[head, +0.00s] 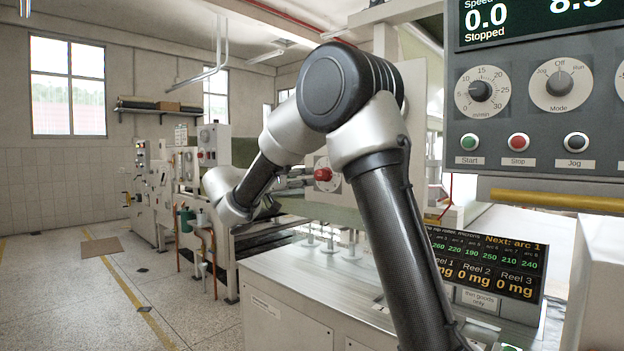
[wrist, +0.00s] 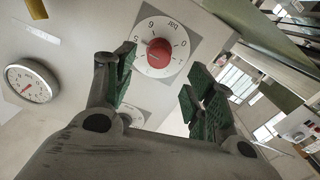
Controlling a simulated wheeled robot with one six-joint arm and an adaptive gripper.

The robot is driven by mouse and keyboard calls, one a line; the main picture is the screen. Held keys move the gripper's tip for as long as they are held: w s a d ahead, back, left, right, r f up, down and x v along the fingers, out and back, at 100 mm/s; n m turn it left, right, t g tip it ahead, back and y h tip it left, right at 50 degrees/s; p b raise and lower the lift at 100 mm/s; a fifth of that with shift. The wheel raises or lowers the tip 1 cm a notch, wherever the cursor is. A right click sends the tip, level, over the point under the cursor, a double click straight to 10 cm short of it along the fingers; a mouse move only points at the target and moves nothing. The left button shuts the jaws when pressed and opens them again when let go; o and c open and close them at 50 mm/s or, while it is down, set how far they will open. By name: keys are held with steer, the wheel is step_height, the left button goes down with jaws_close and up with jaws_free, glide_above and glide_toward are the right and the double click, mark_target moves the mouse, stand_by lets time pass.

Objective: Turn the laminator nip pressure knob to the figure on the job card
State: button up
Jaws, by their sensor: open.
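The red knob (wrist: 160,52) sits on a round white dial marked "bar" (wrist: 172,28) on a grey plate, upside down in the wrist view. Several figures show around the dial; I cannot surely read the knob's setting. The knob is beyond the fingertips, and nothing is held. I cannot make out a job card.
A round gauge with a red needle (wrist: 33,84) is left in the wrist view. In the head view a control panel (head: 520,110) stands at upper right, reading 0.0, Stopped. A dark display (head: 487,262) is below it. Open floor (head: 80,300) is at left.

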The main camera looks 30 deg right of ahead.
steer(key=shift+v, duration=1.45)
